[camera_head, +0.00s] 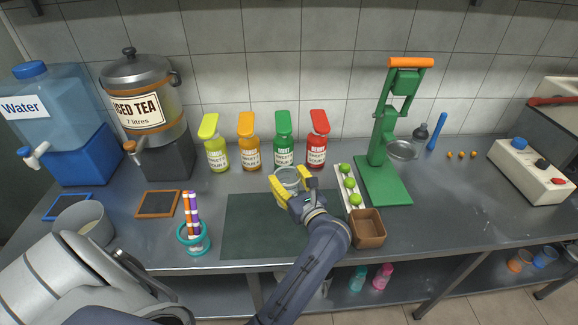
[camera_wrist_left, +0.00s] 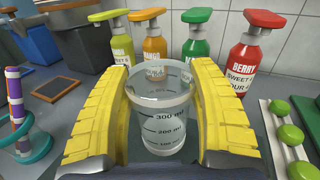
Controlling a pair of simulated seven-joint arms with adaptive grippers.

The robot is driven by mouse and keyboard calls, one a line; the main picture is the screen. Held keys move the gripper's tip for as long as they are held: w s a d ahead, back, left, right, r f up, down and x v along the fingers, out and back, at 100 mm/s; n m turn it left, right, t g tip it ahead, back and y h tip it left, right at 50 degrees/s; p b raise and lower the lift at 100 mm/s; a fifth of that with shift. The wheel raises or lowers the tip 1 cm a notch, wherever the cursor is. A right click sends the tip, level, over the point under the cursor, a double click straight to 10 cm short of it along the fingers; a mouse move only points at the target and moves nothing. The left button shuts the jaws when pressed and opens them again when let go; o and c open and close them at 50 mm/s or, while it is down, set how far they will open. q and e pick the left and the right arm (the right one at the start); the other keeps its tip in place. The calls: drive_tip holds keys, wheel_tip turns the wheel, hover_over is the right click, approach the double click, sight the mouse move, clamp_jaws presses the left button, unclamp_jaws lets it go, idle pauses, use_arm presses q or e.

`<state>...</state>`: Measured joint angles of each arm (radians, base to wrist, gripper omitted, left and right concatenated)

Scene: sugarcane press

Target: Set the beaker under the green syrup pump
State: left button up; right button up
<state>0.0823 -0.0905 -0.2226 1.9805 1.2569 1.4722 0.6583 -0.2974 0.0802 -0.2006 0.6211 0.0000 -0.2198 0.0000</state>
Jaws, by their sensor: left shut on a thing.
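The clear beaker (camera_head: 289,174) is between the yellow fingers of my left gripper (camera_head: 291,183), near the back edge of the dark green mat. In the left wrist view the beaker (camera_wrist_left: 166,118) is upright, with volume marks facing me, and the fingers close on its two sides. It looks empty. The green syrup pump (camera_head: 284,146) stands just behind the beaker; it also shows in the left wrist view (camera_wrist_left: 198,40). I cannot tell whether the beaker touches the counter or whether its mouth is below the spout. My right gripper is not in view.
Yellow (camera_head: 214,149), orange (camera_head: 249,146) and red (camera_head: 317,143) pumps flank the green one. To the right are a tray of limes (camera_head: 340,187), a brown box (camera_head: 369,230) and a green press (camera_head: 385,180). The mat (camera_head: 245,235) is otherwise mostly clear.

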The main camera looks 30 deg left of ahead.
use_arm(q)
drive_tip(key=w+a, duration=0.9)
drive_tip(key=w, duration=0.4)
drive_tip(key=shift+w+a+f, duration=0.15)
drive_tip(key=shift+f, duration=1.6)
drive_tip(key=shift+w+a+f, duration=0.1)
drive_tip(key=shift+w+f, duration=0.05)
drive_tip(key=shift+f, duration=1.6)
drive_tip(key=shift+f, duration=0.1)
drive_tip(key=o, duration=1.3)
drive_tip(key=shift+c, duration=0.2)
drive_tip(key=v, duration=1.2)
